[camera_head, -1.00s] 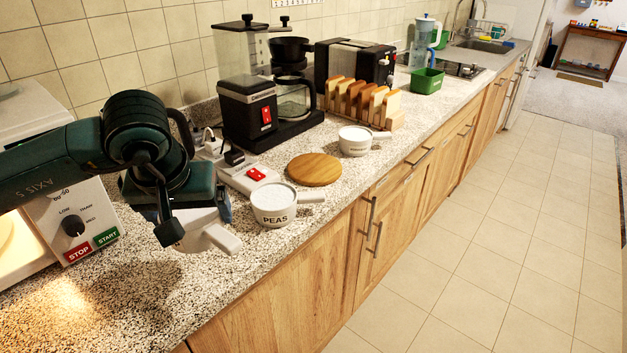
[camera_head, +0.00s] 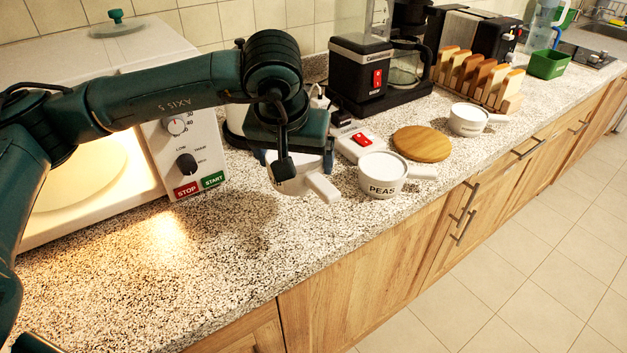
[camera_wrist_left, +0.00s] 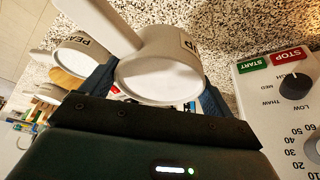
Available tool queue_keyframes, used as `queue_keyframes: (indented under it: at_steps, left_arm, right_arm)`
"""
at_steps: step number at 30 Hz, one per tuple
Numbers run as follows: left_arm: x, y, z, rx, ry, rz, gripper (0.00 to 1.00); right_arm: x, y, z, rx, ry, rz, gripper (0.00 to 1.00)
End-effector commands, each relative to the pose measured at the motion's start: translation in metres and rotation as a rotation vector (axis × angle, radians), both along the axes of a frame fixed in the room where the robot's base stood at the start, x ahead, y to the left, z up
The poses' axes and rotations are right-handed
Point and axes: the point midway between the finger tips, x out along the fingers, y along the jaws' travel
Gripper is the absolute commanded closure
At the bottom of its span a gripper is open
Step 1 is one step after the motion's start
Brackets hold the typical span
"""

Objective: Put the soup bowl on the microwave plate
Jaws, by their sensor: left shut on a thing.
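The soup bowl (camera_head: 290,184) is a white handled bowl, held just above or on the counter; the gap beneath is unclear. My left gripper (camera_head: 298,160) is shut on it from above and hides much of it. In the left wrist view, the soup bowl (camera_wrist_left: 160,75) sits between my two fingers (camera_wrist_left: 155,95), with its handle toward the upper left and part of its lettering showing. The microwave plate (camera_head: 80,175) is a pale disc inside the lit microwave, partly hidden by my left arm. My right gripper is not in view.
The microwave (camera_head: 185,150) stands left of the gripper, its front open. Close right of the soup bowl are the PEAS bowl (camera_head: 382,178) and a red-switched power strip (camera_head: 360,146). A wooden board (camera_head: 421,144) and another white bowl (camera_head: 467,121) lie beyond. The front counter is clear.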

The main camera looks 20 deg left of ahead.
Motion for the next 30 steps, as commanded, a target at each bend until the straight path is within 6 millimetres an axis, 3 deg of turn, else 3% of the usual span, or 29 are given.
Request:
queue_keyframes:
  at_steps: [3, 16, 28, 29, 30]
  left_arm:
    - [0.000, 0.001, -0.020, 0.000, 0.000, 0.002, 0.44]
    - [0.000, 0.000, -0.067, -0.001, 0.000, 0.002, 0.44]
    - [0.001, 0.000, -0.076, -0.001, -0.004, 0.001, 0.44]
    - [0.000, 0.000, -0.074, -0.001, -0.002, 0.001, 0.10]
    - [0.000, 0.000, -0.073, -0.001, -0.002, 0.002, 0.07]
  right_arm:
    - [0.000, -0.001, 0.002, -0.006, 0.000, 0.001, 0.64]
    - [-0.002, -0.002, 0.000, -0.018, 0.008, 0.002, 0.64]
    - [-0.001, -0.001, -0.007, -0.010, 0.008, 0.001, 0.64]
    - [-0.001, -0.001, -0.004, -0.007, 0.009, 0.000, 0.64]
    - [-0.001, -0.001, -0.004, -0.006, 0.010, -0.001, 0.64]
